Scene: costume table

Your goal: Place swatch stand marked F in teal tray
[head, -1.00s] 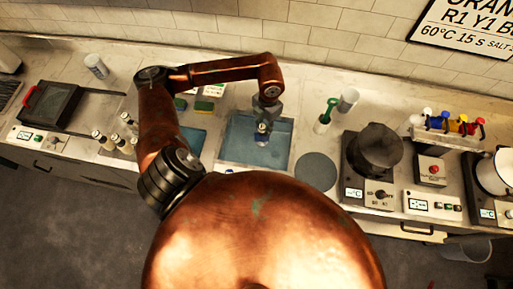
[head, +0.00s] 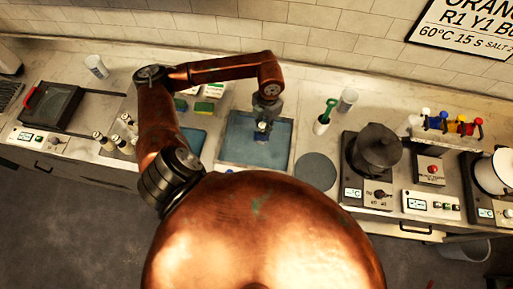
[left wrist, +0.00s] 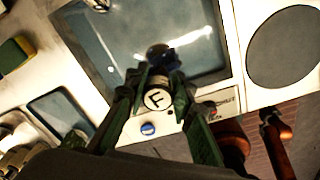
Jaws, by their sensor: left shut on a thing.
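My left gripper (head: 265,118) is shut on the swatch stand (left wrist: 156,99), whose round white end with a black F faces the left wrist camera. A dark blue part shows past the fingertips. In the head view the stand (head: 262,127) is small and appears over the large blue-teal basin (head: 230,158). I cannot tell whether it touches the basin floor. A smaller teal tray (head: 194,141) lies left of the basin, partly hidden by my left arm; it also shows in the left wrist view (left wrist: 66,108). My right gripper is out of view.
Sponges (head: 209,97) lie behind the small tray and several bottles (head: 120,135) stand left of it. A dark round disc (head: 316,172) and a cup with a green-handled tool (head: 324,120) are right of the basin. A dark pot (head: 376,150) stands farther right.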

